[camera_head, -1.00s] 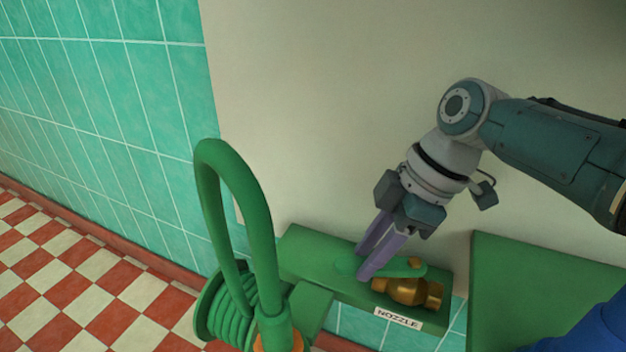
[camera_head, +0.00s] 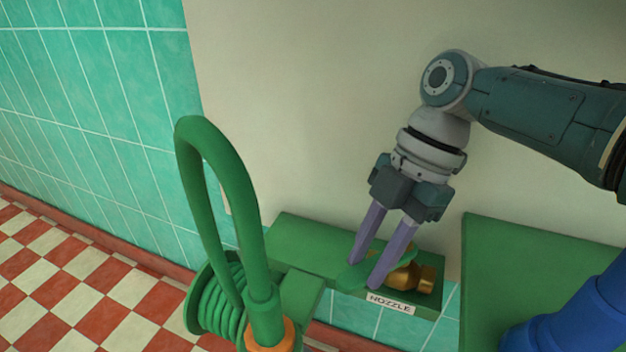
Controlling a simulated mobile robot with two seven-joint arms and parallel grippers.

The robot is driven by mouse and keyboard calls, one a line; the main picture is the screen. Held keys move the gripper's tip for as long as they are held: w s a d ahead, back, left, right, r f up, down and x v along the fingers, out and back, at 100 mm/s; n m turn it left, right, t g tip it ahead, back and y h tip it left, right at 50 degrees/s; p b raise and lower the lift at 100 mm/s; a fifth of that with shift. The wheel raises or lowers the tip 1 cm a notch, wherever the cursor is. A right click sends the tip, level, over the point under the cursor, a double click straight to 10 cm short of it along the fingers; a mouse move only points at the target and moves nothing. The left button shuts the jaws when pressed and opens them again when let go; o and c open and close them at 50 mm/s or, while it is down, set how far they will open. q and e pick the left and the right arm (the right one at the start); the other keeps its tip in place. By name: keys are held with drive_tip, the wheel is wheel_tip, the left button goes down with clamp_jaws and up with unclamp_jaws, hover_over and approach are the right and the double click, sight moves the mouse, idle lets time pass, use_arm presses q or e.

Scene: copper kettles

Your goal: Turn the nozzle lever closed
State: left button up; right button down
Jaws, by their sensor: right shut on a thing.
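The brass nozzle valve (camera_head: 425,280) sits on a green bracket (camera_head: 300,245) with a white label reading NOZZLE (camera_head: 390,304). Its green lever (camera_head: 352,279) slants from the valve toward the front left, its free end near the bracket's front edge. My right gripper (camera_head: 366,275) reaches down from above with its two purple fingers on either side of the lever, shut on it. The fingers hide part of the lever and of the valve. My left gripper is not in view.
A green hose on a reel (camera_head: 215,305) stands left of the bracket, its loop (camera_head: 190,160) rising high. A green panel (camera_head: 520,270) is at the right, with a blue cylindrical part (camera_head: 590,310) before it. A pale wall stands behind.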

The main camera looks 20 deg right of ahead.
idle(0.3)
drive_tip(key=c, duration=0.6)
unclamp_jaws()
drive_tip(key=shift+o, duration=0.2)
